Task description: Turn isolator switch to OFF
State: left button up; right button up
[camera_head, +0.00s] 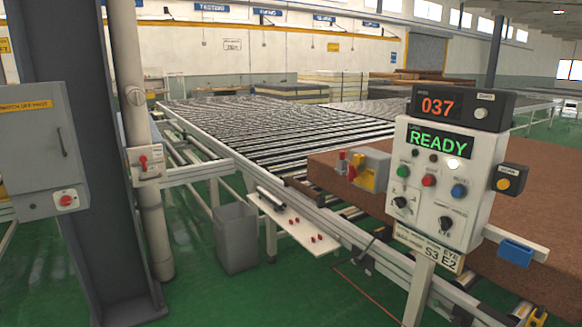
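A small pale box with a red rotary handle (143,161) is fixed on the upright pipe at the left. Its handle looks about upright, but its markings are too small to read. A grey cabinet (30,140) stands left of the dark column. It carries an orange label and a red knob on a light plate (66,200) at its lower right. I cannot tell from the picture which of these two is the isolator switch. Neither of my grippers is in view.
A control panel (475,190) at the right shows READY and 037, with buttons and knobs. A roller conveyor (290,125) crosses the middle, with a brown mattress (540,270) at right. A dark column (75,60) and a grey bin (235,238) stand left.

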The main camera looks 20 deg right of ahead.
aim_at(353, 172)
jog(key=i+j+u, duration=0.15)
jog(key=i+u, duration=0.2)
jog(key=i, duration=0.95)
jog(key=i+z, duration=0.35)
jog(key=i+j+z, duration=0.15)
jog(key=z, duration=0.2)
jog(key=i+j+z, duration=0.55)
jog(key=z, duration=0.2)
jog(key=i+j+z, duration=0.3)
jog(key=z, duration=0.2)
jog(key=j, duration=0.1)
